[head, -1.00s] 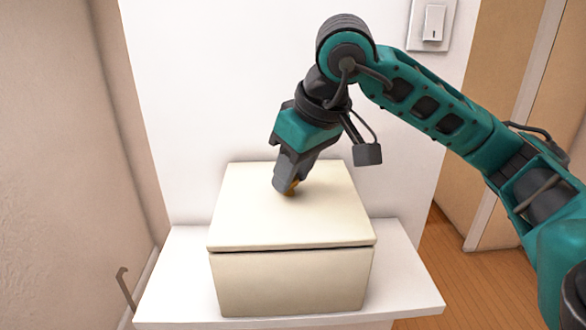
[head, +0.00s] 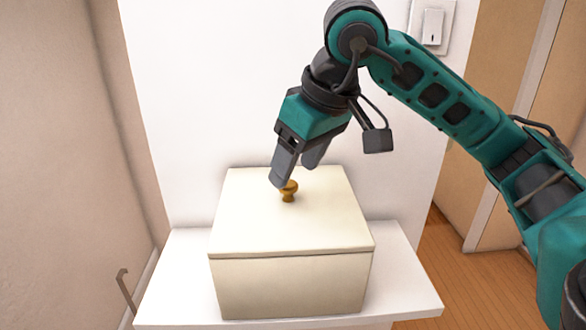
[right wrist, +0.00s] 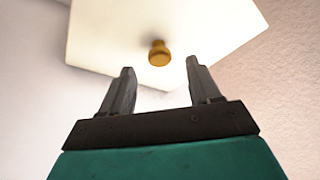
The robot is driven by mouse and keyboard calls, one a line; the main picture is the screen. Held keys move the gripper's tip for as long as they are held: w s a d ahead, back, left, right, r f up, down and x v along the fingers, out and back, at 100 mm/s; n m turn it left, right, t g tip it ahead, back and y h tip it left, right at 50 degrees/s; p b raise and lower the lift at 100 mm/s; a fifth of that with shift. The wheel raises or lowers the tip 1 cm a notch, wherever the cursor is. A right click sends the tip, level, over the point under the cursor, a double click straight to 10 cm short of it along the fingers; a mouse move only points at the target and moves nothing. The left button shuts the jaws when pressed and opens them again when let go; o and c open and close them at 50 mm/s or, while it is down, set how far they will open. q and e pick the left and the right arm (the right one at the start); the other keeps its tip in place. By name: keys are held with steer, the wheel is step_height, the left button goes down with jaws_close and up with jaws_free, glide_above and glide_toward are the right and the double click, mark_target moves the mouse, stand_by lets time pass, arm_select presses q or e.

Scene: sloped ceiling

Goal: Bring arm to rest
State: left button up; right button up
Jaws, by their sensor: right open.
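My right gripper (head: 294,172) is open and empty, just above and beside the brass knob (head: 288,191) on the lid of a cream box (head: 290,285). The knob stands free on the lid. In the right wrist view, the two fingers (right wrist: 160,88) are spread apart, with the knob (right wrist: 159,53) beyond and between them. The lid (right wrist: 110,35) lies flat on the box in the head view, with a thin dark seam below its edge. My left gripper does not show.
The box stands on a white shelf or table (head: 410,285) against a white wall panel (head: 220,80). A light switch (head: 432,26) is at the upper right, behind my right arm. A hook-like metal piece (head: 124,285) is at the lower left. Wooden floor shows at the right.

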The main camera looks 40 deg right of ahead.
steer(key=a+p+v, duration=0.1)
steer(key=p+v, duration=0.1)
steer(key=v, duration=0.8)
steer(key=shift+d, duration=0.45)
steer(key=shift+s+r, duration=0.1)
steer(key=shift+s, duration=0.05)
